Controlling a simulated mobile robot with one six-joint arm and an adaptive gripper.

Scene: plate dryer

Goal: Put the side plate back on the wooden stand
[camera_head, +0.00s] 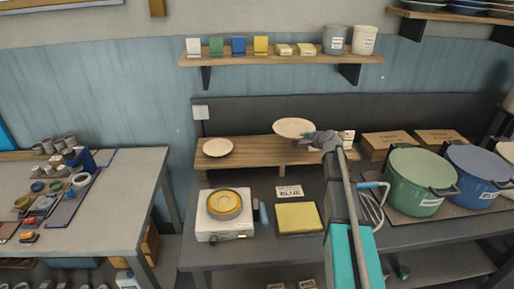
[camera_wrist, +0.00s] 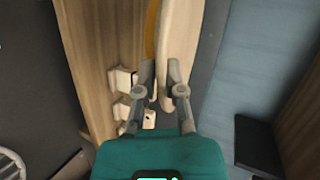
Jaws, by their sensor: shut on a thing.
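A cream side plate (camera_head: 294,127) is at the back of the counter, over the right part of the wooden stand (camera_head: 258,158). My gripper (camera_head: 311,137) is shut on its right edge. In the wrist view the plate (camera_wrist: 180,40) shows nearly edge-on, pinched between the two fingers of my gripper (camera_wrist: 161,78). The wooden surface (camera_wrist: 98,45) lies to its left in that view. I cannot tell whether the plate touches the stand. A second cream plate (camera_head: 218,147) lies flat on the stand's left part.
A white scale (camera_head: 222,235) with a yellow dish, a yellow sponge-like block (camera_head: 298,218) and a "BLUE" card (camera_head: 289,191) are in front of the stand. A green pot (camera_head: 418,181) and a blue pot (camera_head: 478,178) stand right. A loaded wall shelf (camera_head: 280,60) hangs above.

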